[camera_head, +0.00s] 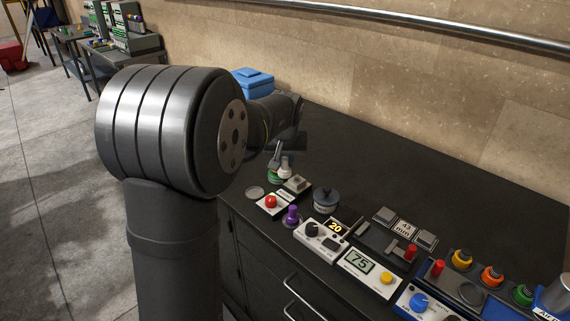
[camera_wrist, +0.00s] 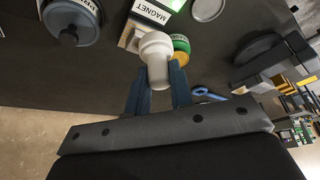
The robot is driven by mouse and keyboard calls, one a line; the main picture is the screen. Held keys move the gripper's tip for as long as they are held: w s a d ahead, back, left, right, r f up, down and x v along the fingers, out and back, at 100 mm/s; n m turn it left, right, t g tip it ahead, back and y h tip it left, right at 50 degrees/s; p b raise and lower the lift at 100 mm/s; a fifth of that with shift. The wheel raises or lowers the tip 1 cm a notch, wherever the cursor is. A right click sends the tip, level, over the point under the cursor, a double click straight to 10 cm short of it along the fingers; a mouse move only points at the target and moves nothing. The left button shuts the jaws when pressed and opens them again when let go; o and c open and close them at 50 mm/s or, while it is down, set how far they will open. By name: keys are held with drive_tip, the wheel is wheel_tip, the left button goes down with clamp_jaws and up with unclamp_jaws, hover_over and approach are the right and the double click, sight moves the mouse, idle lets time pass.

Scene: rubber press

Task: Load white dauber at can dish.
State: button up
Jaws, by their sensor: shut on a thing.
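My gripper (camera_wrist: 160,75) is shut on the white dauber (camera_wrist: 157,48), which has a rounded white body and sits between the two fingers. In the head view the dauber (camera_head: 286,170) shows small under my gripper (camera_head: 277,157), at the left end of the dark bench. A low green round can (camera_wrist: 181,44) lies right behind the dauber in the wrist view; it also shows in the head view (camera_head: 274,178). Whether dauber and can touch, I cannot tell. A shallow grey round dish (camera_head: 255,192) lies left of the can, near the bench edge.
A box labelled MAGNET (camera_wrist: 150,12) with a red button (camera_head: 271,201) stands close by. A dark lidded pot (camera_head: 326,198) and a purple-handled stamp (camera_head: 292,216) stand right of it. Control boxes fill the front right.

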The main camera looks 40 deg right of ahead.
drive_tip(key=w+d, duration=0.7)
drive_tip(key=w, duration=0.3)
drive_tip(key=shift+d+f, duration=0.1)
drive_tip(key=shift+f, duration=2.65)
drive_tip(key=shift+f, duration=0.85)
wheel_tip(320, 180, up, 7)
idle(0.4)
